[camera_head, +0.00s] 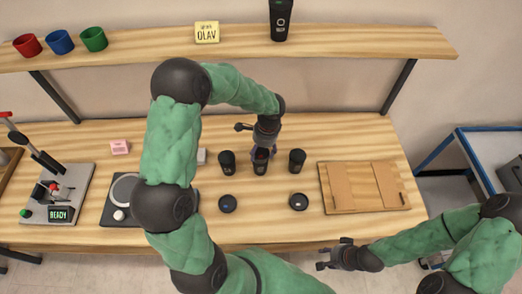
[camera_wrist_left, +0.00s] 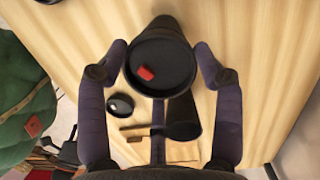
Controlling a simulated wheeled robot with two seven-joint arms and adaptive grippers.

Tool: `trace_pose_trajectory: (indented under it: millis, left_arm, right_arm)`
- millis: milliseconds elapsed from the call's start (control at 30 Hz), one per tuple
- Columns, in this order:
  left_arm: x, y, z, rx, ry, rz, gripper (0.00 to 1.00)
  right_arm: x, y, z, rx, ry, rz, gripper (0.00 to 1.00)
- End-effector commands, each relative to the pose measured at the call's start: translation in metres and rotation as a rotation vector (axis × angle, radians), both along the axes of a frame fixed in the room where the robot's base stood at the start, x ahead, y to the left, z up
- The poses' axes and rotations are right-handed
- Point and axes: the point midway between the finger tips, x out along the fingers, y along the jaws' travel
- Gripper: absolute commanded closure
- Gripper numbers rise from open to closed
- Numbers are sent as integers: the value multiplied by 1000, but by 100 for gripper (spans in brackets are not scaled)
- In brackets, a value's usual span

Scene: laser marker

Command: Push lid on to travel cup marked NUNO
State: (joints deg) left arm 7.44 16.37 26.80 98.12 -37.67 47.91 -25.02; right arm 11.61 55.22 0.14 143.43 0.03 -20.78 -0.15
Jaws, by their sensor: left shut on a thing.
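My left gripper (camera_head: 262,146) is over the middle black travel cup (camera_head: 261,169). In the left wrist view its purple fingers (camera_wrist_left: 162,62) are shut on a round black lid (camera_wrist_left: 165,83) with a red tab. The lid is at the cup's top, and the cup body (camera_wrist_left: 165,24) shows beyond it; I cannot tell whether it is fully seated. Two more black cups stand at the left (camera_head: 227,163) and right (camera_head: 297,161). I cannot read a name on any cup. My right gripper (camera_head: 323,257) looks open and empty in front of the table.
Two loose black lids lie in front, one with a blue tab (camera_head: 227,204) and one with a pale tab (camera_head: 298,201). A wooden board (camera_head: 340,190) lies to the right, a scale-like device (camera_head: 121,206) to the left. The shelf above holds coloured cups and an OLAV sign (camera_head: 207,32).

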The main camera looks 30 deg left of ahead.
Motion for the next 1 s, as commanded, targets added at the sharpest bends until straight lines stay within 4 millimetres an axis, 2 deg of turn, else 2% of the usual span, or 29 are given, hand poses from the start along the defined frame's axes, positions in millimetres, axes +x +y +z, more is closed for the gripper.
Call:
trace_pose_trajectory:
  millis: [467, 500, 567, 600, 867, 900, 1000]
  left_arm:
    - [0, 0, -1, 0, 0, 0, 58]
    - [0, 0, -1, 0, 0, 0, 28]
    - [0, 0, -1, 0, 0, 0, 11]
    - [0, 0, -1, 0, 0, 0, 6]
    - [0, 0, -1, 0, 0, 0, 6]
    - [0, 0, -1, 0, 0, 0, 0]
    - [0, 0, -1, 0, 0, 0, 0]
  right_arm:
    - [0, 0, 0, 0, 0, 0, 60]
    - [0, 0, 0, 0, 0, 0, 60]
    - [0, 0, 0, 0, 0, 0, 60]
    - [0, 0, 0, 0, 0, 0, 60]
    - [0, 0, 0, 0, 0, 0, 60]
    - [0, 0, 0, 0, 0, 0, 60]
    - [0, 0, 0, 0, 0, 0, 60]
